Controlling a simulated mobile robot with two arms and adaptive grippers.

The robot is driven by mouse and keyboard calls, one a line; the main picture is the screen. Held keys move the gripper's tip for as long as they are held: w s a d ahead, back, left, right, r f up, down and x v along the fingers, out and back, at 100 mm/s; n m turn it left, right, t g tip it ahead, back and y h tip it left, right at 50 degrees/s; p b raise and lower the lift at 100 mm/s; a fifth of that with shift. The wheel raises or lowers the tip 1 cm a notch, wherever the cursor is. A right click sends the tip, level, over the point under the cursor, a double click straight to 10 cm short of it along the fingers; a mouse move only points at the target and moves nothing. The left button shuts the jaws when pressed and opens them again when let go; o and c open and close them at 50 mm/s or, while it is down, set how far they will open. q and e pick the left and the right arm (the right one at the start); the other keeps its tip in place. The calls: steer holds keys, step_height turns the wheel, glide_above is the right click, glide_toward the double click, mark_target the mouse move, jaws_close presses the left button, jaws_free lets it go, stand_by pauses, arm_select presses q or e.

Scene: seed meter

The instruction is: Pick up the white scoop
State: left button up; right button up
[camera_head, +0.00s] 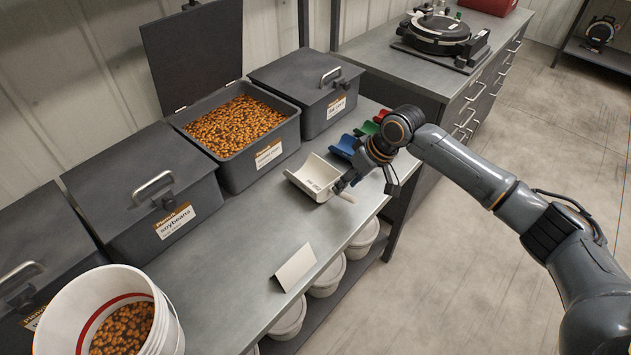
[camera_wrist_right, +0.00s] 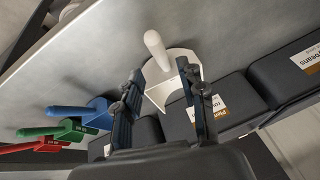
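The white scoop (camera_head: 314,176) lies on the metal bench in front of the open bin, with its handle towards the bench's front edge. In the right wrist view the scoop (camera_wrist_right: 178,67) shows beyond my fingers, its rounded handle (camera_wrist_right: 156,48) pointing up the picture. My right gripper (camera_head: 346,184) is at the scoop's handle end; in the wrist view its two fingers (camera_wrist_right: 160,70) are apart, with nothing clamped between them. Whether a finger touches the scoop I cannot tell. My left gripper is not in view.
Blue (camera_head: 345,146), green (camera_head: 367,128) and red (camera_head: 381,115) scoops lie beyond the white one. An open bin of orange seeds (camera_head: 235,125) stands behind it, between lidded bins. A folded white card (camera_head: 295,267) and a white bucket (camera_head: 165,325) are nearer; bench between is clear.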

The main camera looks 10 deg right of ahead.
steer(key=x, duration=0.1)
steer(key=p+x, duration=0.1)
steer(key=x, duration=0.3)
steer(key=shift+s+a, duration=0.1)
steer(key=shift+s, duration=0.3)
jaws_close()
